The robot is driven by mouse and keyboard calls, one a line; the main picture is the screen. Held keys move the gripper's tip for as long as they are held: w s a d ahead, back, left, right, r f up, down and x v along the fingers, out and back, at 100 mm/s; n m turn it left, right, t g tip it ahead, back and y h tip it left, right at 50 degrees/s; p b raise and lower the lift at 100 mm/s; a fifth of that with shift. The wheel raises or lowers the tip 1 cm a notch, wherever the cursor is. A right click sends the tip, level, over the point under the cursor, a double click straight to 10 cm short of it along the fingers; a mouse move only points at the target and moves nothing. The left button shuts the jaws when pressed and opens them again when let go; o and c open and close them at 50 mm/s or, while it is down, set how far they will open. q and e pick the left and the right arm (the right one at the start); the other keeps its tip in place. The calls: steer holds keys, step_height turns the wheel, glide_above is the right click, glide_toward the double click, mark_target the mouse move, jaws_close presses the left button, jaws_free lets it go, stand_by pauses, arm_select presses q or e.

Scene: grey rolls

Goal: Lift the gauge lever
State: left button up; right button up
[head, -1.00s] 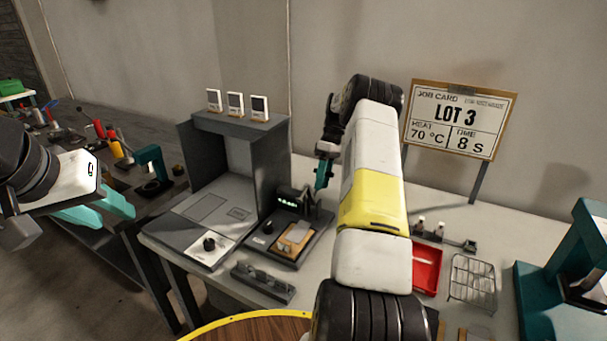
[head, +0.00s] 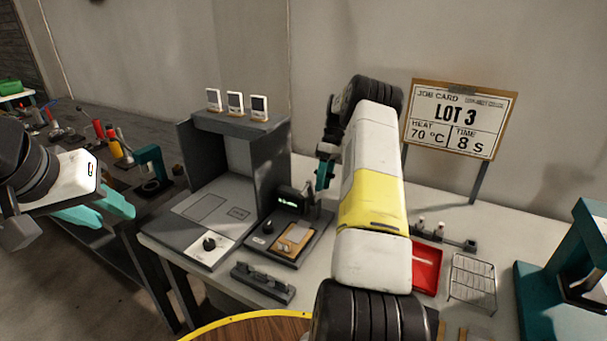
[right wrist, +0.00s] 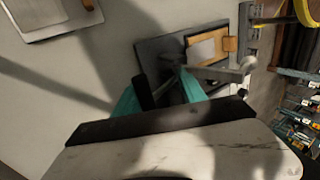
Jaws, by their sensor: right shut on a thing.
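The gauge (head: 288,203) is a small dark unit with a lit display on a dark base plate, beside the grey booth. Its digits are too small to read. My right gripper (head: 324,174) has teal fingers and stands just behind and right of the gauge, at the lever. In the right wrist view, the pale lever (right wrist: 216,74) with a round end reaches right from the gauge, close to the fingers (right wrist: 163,95). The right gripper is shut on the lever; the exact contact is partly hidden. My left gripper (head: 105,207) is open and empty, far left.
A tan pad (head: 293,237) lies on the gauge's base. The grey booth (head: 225,185) stands left of it. A black rack (head: 262,284) lies in front. A red tray (head: 426,268) and wire rack (head: 472,278) are right of my arm. The job card (head: 460,120) stands behind.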

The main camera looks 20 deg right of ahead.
steer(key=shift+a, duration=0.25)
stand_by(0.9)
